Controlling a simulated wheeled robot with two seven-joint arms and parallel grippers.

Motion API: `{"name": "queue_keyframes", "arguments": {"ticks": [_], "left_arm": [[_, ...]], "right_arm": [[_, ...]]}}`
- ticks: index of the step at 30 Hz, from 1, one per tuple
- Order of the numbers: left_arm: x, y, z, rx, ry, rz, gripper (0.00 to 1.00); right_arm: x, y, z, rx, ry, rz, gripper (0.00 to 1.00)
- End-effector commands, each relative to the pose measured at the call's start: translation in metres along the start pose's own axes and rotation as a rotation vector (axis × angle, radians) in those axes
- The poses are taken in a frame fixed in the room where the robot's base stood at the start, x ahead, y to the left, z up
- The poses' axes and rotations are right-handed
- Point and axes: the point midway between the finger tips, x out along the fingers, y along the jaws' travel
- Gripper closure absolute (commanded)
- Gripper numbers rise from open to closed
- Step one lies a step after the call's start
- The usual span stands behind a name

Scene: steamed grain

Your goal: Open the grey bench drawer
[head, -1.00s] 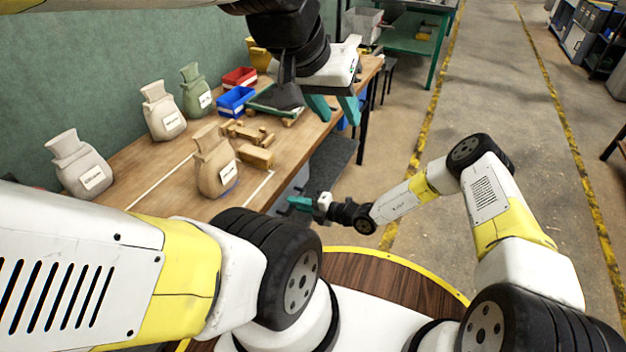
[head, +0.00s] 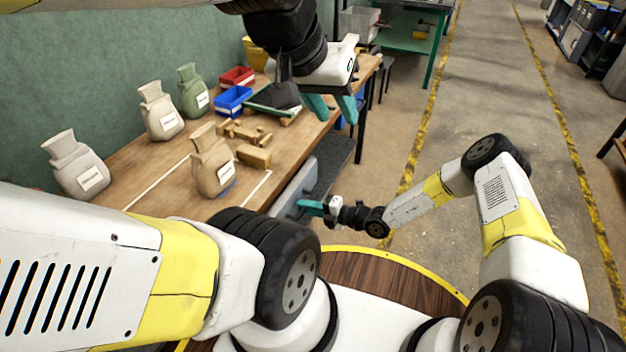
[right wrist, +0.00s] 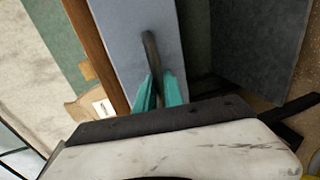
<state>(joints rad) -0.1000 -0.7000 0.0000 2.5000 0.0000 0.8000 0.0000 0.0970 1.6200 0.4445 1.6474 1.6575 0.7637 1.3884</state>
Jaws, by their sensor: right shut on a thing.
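The grey drawer (head: 294,188) is under the front edge of the wooden bench (head: 150,170). Its blue-grey front (right wrist: 128,40) fills the upper middle of the right wrist view, with a dark bar handle (right wrist: 151,50) on it. My right gripper (head: 308,207) is at the drawer front, its teal fingers (right wrist: 160,92) shut on the handle. The drawer front stands a little out from the bench edge; its inside is not visible. My left gripper (head: 331,108) is open and empty above the bench's right part, fingers apart and pointing down.
Several sacks, including a tan one (head: 211,165), stand on the bench. A blue bin (head: 233,99), a red bin (head: 237,76) and wooden pieces (head: 253,156) are farther back. A dark lower shelf (head: 335,155) is right of the drawer. The floor (head: 480,100) to the right is clear.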

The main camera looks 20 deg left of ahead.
Motion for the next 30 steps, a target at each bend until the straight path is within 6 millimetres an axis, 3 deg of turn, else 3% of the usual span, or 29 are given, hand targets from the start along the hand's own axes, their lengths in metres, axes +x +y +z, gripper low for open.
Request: {"name": "queue_keyframes", "arguments": {"ticks": [18,24,30], "left_arm": [[0.000,0.000,0.000,0.000,0.000,0.000,0.64],[0.000,0.000,0.000,0.000,0.000,0.000,0.64],[0.000,0.000,0.000,0.000,0.000,0.000,0.64]], "right_arm": [[-0.162,-0.035,-0.001,0.002,-0.001,-0.005,1.00],[-0.197,-0.043,-0.001,0.001,0.001,-0.003,1.00],[-0.218,-0.047,-0.001,0.001,0.001,-0.004,1.00]]}}
